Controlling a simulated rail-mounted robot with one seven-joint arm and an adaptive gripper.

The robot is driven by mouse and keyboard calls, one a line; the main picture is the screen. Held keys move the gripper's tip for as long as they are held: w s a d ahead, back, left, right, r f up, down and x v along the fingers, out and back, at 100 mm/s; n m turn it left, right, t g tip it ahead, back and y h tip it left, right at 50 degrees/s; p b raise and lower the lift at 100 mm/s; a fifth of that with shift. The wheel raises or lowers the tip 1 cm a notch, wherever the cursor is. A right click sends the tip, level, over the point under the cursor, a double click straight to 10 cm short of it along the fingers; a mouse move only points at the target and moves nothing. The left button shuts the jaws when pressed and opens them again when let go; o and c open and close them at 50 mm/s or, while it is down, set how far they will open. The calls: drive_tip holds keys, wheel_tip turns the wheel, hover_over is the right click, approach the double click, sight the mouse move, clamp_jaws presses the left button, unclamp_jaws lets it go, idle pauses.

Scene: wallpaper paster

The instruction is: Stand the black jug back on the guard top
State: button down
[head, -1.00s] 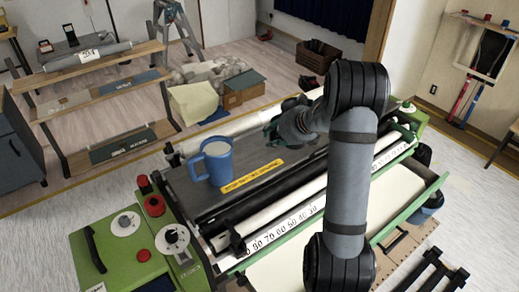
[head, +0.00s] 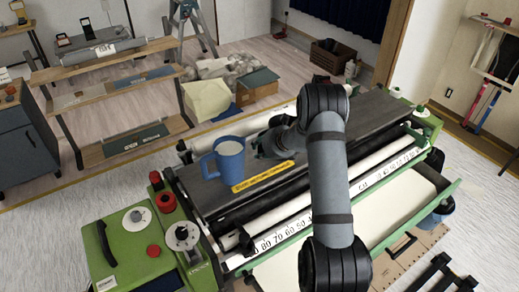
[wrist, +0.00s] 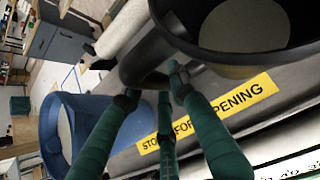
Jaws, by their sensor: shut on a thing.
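The black jug (wrist: 188,45) fills the top of the wrist view, its wide round mouth open toward the camera and greyish inside. My gripper (wrist: 153,84) is shut on the jug's dark handle with its green fingers. In the head view my gripper (head: 266,143) is over the dark guard top (head: 215,190), just right of the blue mug. I cannot make out the jug in the head view, and its base is hidden in the wrist view. I cannot tell whether it touches the guard top.
A blue mug (head: 231,160) stands on the guard top close to my gripper; it also shows at left in the wrist view (wrist: 85,112). A yellow warning label (head: 263,177) lies along the guard's front edge.

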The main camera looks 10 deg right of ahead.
drive_tip(key=shift+r, duration=0.15)
drive_tip(key=c, duration=1.9)
unclamp_jaws()
drive_tip(key=shift+f, duration=0.3)
drive_tip(key=shift+c, duration=0.2)
drive_tip(key=o, duration=0.5)
drive_tip(key=shift+s+r, duration=0.1)
drive_tip(key=shift+o, duration=0.2)
drive_tip(key=shift+d+r, duration=0.1)
drive_tip(key=shift+r, duration=0.2)
drive_tip(key=b+v, duration=0.1)
drive_tip(key=v, duration=1)
drive_tip(key=shift+s+r+b, duration=0.2)
drive_tip(key=shift+s+b, duration=0.15)
drive_tip(key=shift+b, duration=0.05)
drive_tip(key=shift+d, duration=0.15)
